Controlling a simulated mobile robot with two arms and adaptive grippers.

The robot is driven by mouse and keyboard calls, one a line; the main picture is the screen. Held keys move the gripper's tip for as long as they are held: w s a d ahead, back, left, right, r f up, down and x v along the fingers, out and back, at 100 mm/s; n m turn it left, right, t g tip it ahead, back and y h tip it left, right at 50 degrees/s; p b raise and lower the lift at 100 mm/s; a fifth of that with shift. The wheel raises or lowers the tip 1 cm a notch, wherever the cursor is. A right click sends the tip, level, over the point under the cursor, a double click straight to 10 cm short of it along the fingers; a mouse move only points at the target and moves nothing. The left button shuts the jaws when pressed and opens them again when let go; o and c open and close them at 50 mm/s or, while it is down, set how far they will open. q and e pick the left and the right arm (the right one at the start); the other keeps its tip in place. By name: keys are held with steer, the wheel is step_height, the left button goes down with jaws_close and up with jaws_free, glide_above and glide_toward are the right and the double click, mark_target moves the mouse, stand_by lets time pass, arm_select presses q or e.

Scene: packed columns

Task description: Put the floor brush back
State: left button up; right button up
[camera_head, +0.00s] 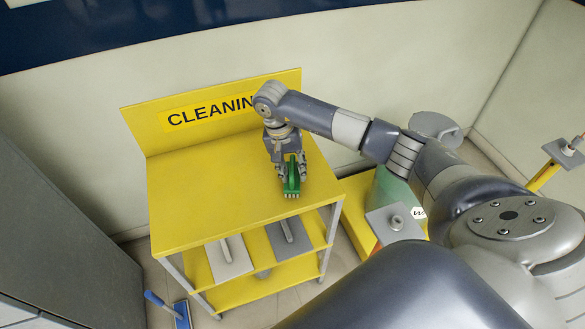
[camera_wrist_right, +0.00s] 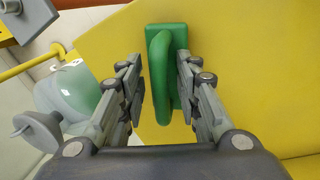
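A green brush (camera_head: 291,178) with pale bristles is at the yellow top (camera_head: 215,188) of a cart whose back panel reads "CLEANIN", the rest hidden by my right arm. My right gripper (camera_head: 289,170) points down over the brush. In the right wrist view, the green handle (camera_wrist_right: 160,75) stands between the two fingers of the gripper (camera_wrist_right: 158,85). A narrow yellow gap shows between the left finger and the handle; the right finger is very close to the green body. Whether the brush rests on the top is hard to tell. My left gripper is out of view.
Grey flat tools (camera_head: 229,258) lie on the cart's lower shelf. A blue tool (camera_head: 181,312) is on the floor at the lower left. A green container (camera_head: 390,187) stands right of the cart, near a grey plate (camera_head: 396,222). The left part of the top is clear.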

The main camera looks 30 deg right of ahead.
steer(key=shift+r, duration=0.1)
steer(key=shift+r, duration=0.2)
step_height(320, 180, up, 12)
steer(key=w+a+b, duration=0.1)
steer(key=b, duration=0.1)
steer(key=shift+w+a+f, duration=0.15)
steer(key=shift+a+f, duration=0.1)
steer(key=shift+a, duration=0.15)
